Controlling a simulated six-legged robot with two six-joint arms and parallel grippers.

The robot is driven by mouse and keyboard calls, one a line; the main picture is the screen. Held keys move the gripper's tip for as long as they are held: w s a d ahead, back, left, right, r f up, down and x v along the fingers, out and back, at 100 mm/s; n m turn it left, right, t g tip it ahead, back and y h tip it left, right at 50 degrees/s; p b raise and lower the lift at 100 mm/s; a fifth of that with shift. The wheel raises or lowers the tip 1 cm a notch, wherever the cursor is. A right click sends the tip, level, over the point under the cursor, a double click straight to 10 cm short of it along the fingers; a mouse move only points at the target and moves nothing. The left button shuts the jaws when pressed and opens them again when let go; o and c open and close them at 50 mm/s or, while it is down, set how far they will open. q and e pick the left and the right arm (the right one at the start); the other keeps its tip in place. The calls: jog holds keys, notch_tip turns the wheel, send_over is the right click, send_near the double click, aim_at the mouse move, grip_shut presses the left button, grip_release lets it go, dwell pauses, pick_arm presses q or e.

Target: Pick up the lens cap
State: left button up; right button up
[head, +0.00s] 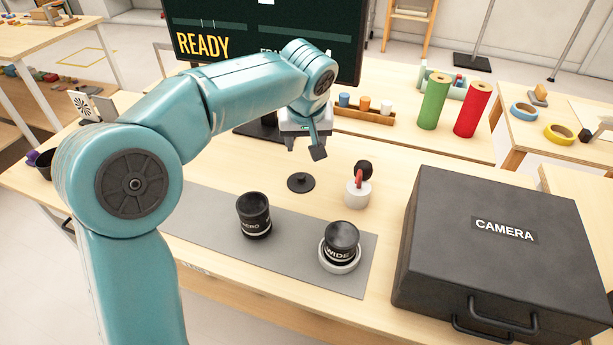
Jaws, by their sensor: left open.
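The lens cap (301,182) is a flat black disc with a small knob on top. It lies on the wooden table just behind the grey mat. My left gripper (312,148) hangs above the table, behind the cap in the picture and a little to its right. It is open and apart from the cap, with nothing seen between its fingers. One dark finger shows clearly; the other is partly hidden by the arm and hand. My right gripper does not show.
Two black lenses, MACRO (254,216) and WIDE (340,245), stand on the grey mat (296,250). A white pot with a red and black top (358,190) stands right of the cap. A black CAMERA case (505,250) fills the right. A READY screen (260,40) stands behind.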

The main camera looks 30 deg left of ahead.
pick_arm(q)
send_over(301, 175)
jog(key=s+d, duration=0.2)
notch_tip(301, 175, down, 10)
jog(key=shift+r+b, duration=0.15)
jog(key=shift+b, duration=0.25)
jog(key=x, duration=0.5)
jog(key=shift+a+f, duration=0.3)
grip_shut()
